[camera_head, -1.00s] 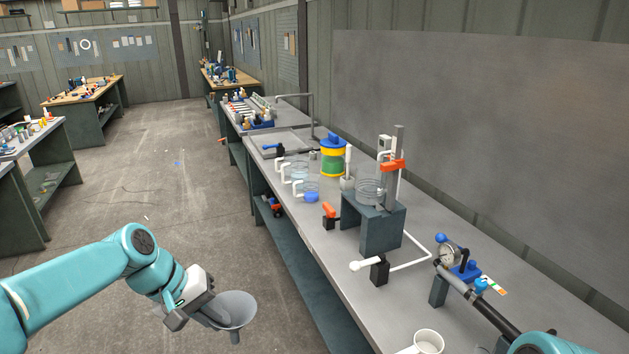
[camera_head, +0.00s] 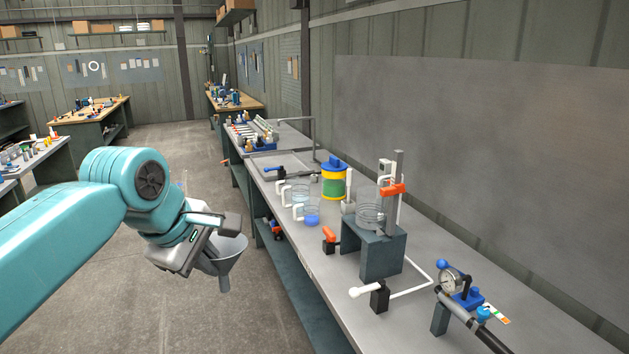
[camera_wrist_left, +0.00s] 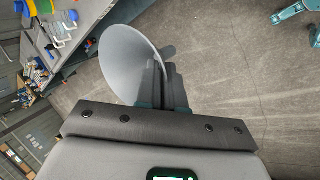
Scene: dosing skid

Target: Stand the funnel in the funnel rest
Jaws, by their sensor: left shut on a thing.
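The grey funnel (camera_head: 231,250) hangs in my left gripper (camera_head: 208,260), over the floor to the left of the bench, with its wide mouth up and its spout down in the head view. My left gripper is shut on the funnel's side. In the left wrist view the funnel's pale cone (camera_wrist_left: 127,65) shows beyond the fingers (camera_wrist_left: 168,88), which cover part of it. I cannot tell for certain which fixture on the bench is the funnel rest. My right gripper is not in view.
The long grey bench (camera_head: 315,265) runs along the right. It carries a dark block (camera_head: 380,255) with a clear vessel (camera_head: 370,215), a post with an orange clamp (camera_head: 393,189), clear jugs (camera_head: 312,212), a white pipe (camera_head: 408,290) and a gauge (camera_head: 447,281). Floor left of it is open.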

